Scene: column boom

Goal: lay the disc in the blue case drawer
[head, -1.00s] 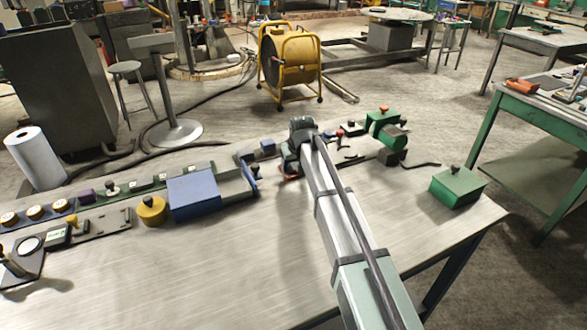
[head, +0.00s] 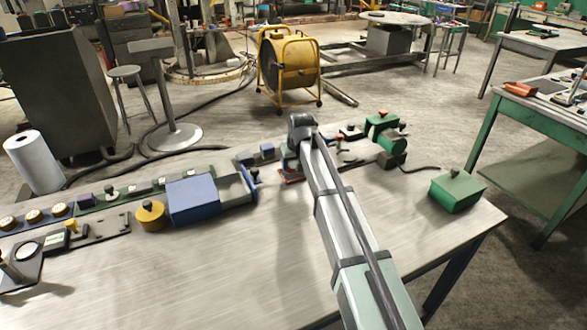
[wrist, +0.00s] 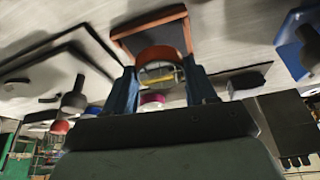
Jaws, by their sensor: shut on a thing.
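The blue case (head: 193,199) stands on the bench with its drawer (head: 234,189) pulled out to the right. The drawer looks empty, and its knob (head: 255,176) faces right. In the wrist view my gripper (wrist: 160,76) is shut on the disc (wrist: 157,53), which has a red-brown rim and a shiny face between the blue fingers. Beyond it is a dark tray with an orange-red rim (wrist: 186,30); that tray also shows under my wrist in the head view (head: 290,179). In the head view my arm's end is right of the drawer, and the disc cannot be made out.
A yellow knobbed canister (head: 150,216) stands left of the case. A green machine (head: 383,132) is behind and right of my arm, and a green box (head: 458,190) is at the right edge. The front of the bench is clear.

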